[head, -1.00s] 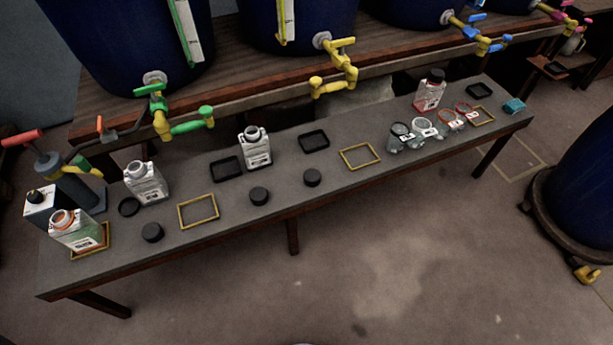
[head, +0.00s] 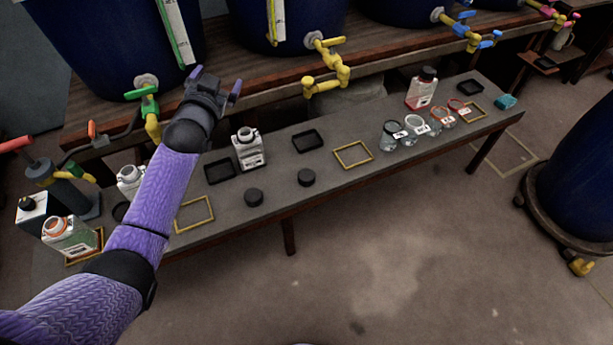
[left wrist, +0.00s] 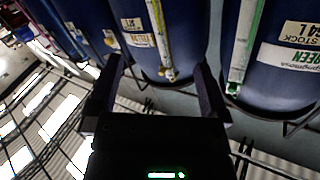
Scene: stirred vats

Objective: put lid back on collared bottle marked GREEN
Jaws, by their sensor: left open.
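A squarish bottle with an orange collar and green contents (head: 72,240) stands uncapped at the near left end of the bench, on a yellow-edged mat. Its label is too small to read. Black round lids lie on the bench: one near the middle (head: 254,197) and another to its right (head: 306,177). A further dark disc (head: 121,211) shows partly behind my left arm. My left gripper (head: 216,84) is open and empty, raised above the bench near the green tap. Its two spread fingers show in the left wrist view (left wrist: 160,78). My right gripper is out of view.
Two white open bottles stand on the bench, one (head: 249,150) by the black trays, one (head: 131,179) partly behind my arm. The green tap (head: 149,104) and vats overhang the back.

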